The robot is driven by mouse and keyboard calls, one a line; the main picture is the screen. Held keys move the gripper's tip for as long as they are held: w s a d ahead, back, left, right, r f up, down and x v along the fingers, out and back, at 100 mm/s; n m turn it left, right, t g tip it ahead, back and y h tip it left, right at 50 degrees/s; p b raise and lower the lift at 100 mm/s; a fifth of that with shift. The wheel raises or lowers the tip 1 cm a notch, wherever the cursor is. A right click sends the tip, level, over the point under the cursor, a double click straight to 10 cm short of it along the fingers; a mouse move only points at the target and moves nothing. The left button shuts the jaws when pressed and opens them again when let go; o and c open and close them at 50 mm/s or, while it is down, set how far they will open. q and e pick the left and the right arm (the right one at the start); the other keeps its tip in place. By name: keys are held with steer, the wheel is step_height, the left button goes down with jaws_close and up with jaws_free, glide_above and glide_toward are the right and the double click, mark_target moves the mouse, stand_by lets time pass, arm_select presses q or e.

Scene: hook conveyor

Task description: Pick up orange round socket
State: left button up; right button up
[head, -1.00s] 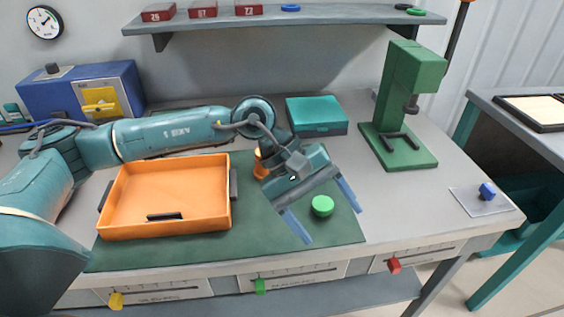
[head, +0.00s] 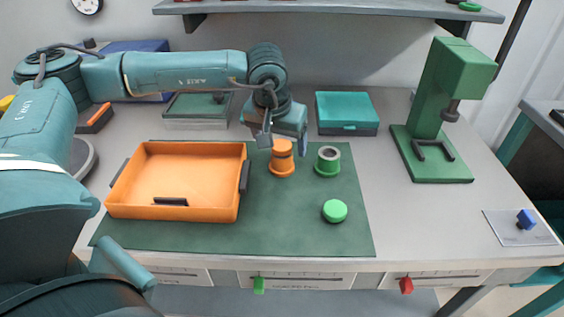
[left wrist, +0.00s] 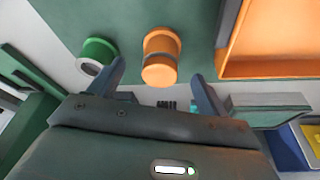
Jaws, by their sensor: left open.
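The orange round socket (head: 282,160) stands upright on the green mat, right of the orange tray. It is a short cylinder with a wider base. My left gripper (head: 284,143) is open just behind and above it in the head view, partly overlapping its top. In the left wrist view the socket (left wrist: 161,56) lies ahead between the two open fingers (left wrist: 160,82), with a gap on each side. No contact shows. My right gripper is not in view.
A green socket (head: 328,161) with a grey ring on top stands close to the right. A green round cap (head: 334,211) lies in front. The orange tray (head: 243,205) is at left, a teal box (head: 347,128) behind, and a green press (head: 437,160) at right.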

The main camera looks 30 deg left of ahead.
mark_target(282, 156)
arm_select(q)
steer(key=shift+p+x, duration=0.3)
steer(key=shift+x, duration=2.5)
steer(key=shift+s, duration=0.15)
steer(key=shift+c, duration=0.3)
steer(key=c, duration=1.2)
